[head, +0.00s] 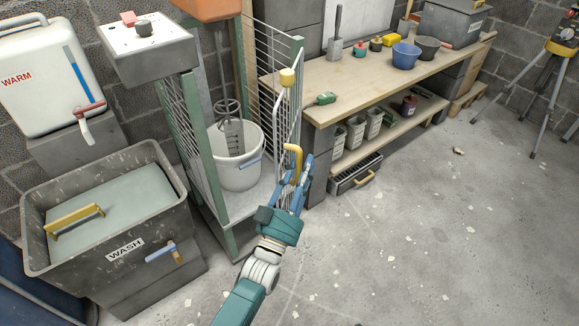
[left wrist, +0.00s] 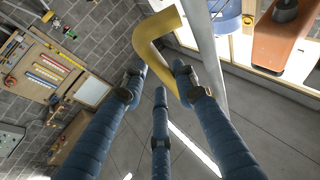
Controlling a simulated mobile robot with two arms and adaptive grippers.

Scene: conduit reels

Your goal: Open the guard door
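The guard door is a narrow pale wire-mesh frame (head: 279,125) with a yellow block at its top, seen nearly edge-on at the right front of the mixer cage. The cage front to its left shows no mesh across it. Its yellow handle (head: 294,158) is a bent bar, also large in the left wrist view (left wrist: 147,45). My left gripper (head: 291,178) is at the handle's lower end. In the left wrist view its blue fingers (left wrist: 160,82) are spread, with the handle by their tips; I cannot tell whether they touch it. My right gripper is not in view.
A white bucket (head: 236,172) with a mixing paddle stands inside the cage. The grey WASH tub (head: 180,225) is left of it. The floor (head: 400,240) at right is mostly clear.

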